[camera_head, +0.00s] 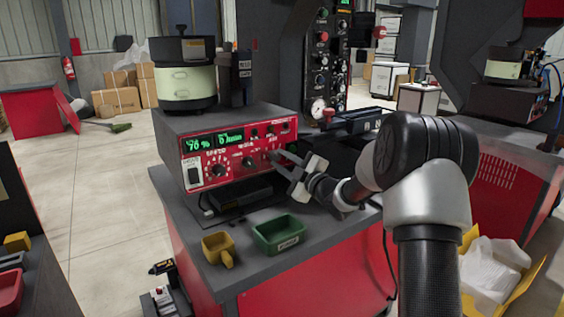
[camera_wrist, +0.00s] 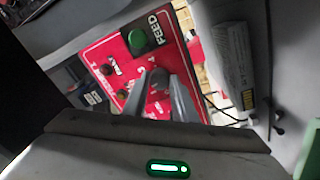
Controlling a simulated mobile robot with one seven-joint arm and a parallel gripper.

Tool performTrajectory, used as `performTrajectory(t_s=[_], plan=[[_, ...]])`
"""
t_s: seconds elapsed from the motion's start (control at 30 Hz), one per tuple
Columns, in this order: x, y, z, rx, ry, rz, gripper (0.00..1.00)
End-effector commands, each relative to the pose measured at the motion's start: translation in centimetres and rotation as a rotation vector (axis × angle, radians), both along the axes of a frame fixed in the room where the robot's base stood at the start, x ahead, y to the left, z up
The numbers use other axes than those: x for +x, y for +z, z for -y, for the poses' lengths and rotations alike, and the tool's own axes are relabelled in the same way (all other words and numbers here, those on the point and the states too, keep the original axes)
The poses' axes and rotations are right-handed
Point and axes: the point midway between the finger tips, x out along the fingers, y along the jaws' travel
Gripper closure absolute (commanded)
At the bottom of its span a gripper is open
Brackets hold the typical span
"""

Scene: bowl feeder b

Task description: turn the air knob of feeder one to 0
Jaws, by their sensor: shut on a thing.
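The feeder's control box (camera_head: 235,122) stands on the table with a red front panel (camera_head: 205,146). Its green displays read roughly "96 %" and "0 /min". Two black dial knobs, a left one (camera_head: 218,168) and a middle one (camera_head: 247,161), show clear of my gripper. My gripper (camera_head: 277,160) is at the panel's right end, its fingers shut on a knob there. In the wrist view the fingers (camera_wrist: 157,82) reach down onto the panel and hide most of that knob. Some dial marks show beside them. The knob's label and exact pointer angle cannot be read.
A green button (camera_wrist: 138,42) marked FEED is close to the fingers. A bowl (camera_head: 185,80) sits on top of the box. A yellow scoop (camera_head: 218,248) and a green bin (camera_head: 279,234) stand on the table in front. A black rail unit (camera_head: 350,124) is to the right.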

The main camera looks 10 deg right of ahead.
Motion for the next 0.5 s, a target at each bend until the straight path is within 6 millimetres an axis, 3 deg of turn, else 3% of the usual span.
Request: performTrajectory(t_s=[0.5], plan=[[0.06,0.15,0.07,-0.451,0.000,0.196,0.98]])
